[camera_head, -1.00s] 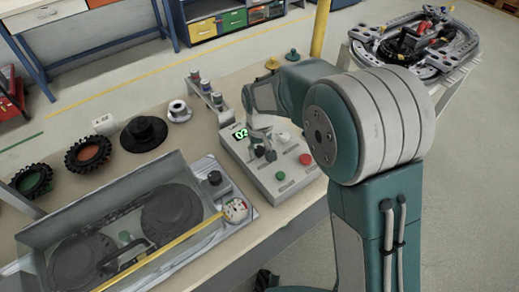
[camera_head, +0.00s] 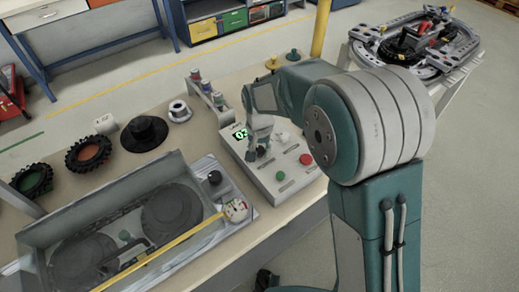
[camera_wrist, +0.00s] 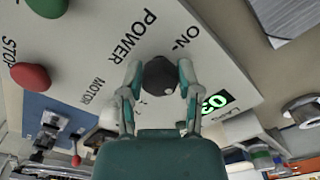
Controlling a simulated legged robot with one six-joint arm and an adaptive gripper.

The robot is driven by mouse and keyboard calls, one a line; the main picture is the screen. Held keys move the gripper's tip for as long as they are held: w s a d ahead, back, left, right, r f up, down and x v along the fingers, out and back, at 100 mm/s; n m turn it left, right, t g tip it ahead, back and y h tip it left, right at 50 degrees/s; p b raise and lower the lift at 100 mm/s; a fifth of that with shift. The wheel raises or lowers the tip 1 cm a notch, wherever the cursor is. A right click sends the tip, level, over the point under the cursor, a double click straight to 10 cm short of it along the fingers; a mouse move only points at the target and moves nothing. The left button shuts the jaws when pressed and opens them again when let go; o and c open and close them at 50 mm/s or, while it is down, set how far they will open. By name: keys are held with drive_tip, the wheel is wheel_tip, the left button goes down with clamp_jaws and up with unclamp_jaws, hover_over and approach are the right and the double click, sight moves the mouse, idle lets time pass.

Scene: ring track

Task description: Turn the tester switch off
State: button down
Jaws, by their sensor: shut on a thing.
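The tester (camera_head: 270,165) is a pale sloped box on the bench, with a lit green display, a green button (camera_head: 281,176) and a red button (camera_head: 305,159). In the wrist view, its dark round switch knob (camera_wrist: 160,76) sits beside the printed words "POWER" and "ON". A light mark shows on the knob's rim. My gripper (camera_wrist: 160,70) has one finger on each side of the knob and is shut on it. In the head view, my gripper (camera_head: 257,150) is over the tester's left part and largely hides the knob.
A clear-lidded case (camera_head: 120,225) with a dial gauge (camera_head: 236,210) lies left of the tester. Small bottles (camera_head: 206,86) stand on a rack behind it. Black wheels (camera_head: 88,152) lie at the back left. A ring track (camera_head: 415,45) stands at the far right.

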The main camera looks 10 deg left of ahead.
sight(259, 149)
drive_tip(key=shift+c, duration=1.5)
unclamp_jaws()
drive_tip(key=shift+a, duration=0.15)
drive_tip(key=shift+r, duration=0.1)
wheel_tip(259, 149, up, 12)
drive_tip(key=shift+f, duration=0.2)
